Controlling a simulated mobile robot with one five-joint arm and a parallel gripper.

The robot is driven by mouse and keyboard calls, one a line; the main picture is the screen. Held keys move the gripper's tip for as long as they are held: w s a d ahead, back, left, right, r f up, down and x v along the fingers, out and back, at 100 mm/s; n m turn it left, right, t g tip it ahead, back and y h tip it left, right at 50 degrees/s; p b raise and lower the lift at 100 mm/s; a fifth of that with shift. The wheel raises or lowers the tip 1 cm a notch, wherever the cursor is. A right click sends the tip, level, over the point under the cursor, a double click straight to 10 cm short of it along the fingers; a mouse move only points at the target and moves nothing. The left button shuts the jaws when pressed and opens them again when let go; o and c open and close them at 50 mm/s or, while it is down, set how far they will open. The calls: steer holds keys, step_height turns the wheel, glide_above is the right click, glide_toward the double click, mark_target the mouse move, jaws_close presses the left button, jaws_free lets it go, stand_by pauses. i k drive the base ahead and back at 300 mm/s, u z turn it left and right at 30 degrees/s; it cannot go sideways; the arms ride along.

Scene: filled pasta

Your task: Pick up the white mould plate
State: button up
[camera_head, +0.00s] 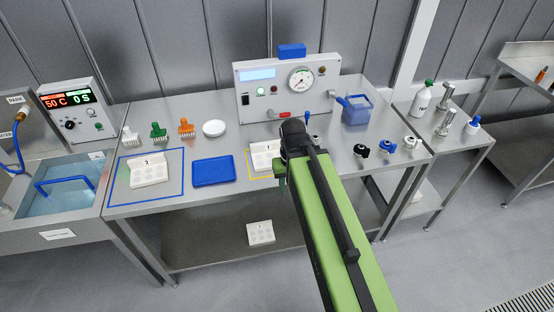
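White mould plates with round cavities show in the head view. One marked 2 (149,170) lies inside a blue outline at the left of the steel table. One marked 1 (264,155) lies inside a yellow outline near the table's middle, its right side close to or behind my arm. Another white plate (260,233) with round marks is on the lower shelf. My gripper (283,178) is at the far end of my green arm, just right of plate 1. The arm mostly hides its fingers, so their opening and any contact with the plate cannot be made out.
A blue tray (213,171) lies between the two upper plates. White, green and orange pronged tools and a white disc (214,128) stand behind. A gauge box (288,88) and a blue bin (355,110) are at the back. A water bath (65,190) is left.

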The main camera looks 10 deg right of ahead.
mark_target(262, 154)
steer(key=u, duration=0.1)
steer(key=i, duration=0.95)
steer(key=z, duration=0.05)
steer(key=k, duration=1.35)
steer(key=u, duration=0.4)
steer(key=i, duration=0.8)
steer(key=u, duration=0.8)
steer(key=i, duration=0.75)
steer(key=u, duration=0.5)
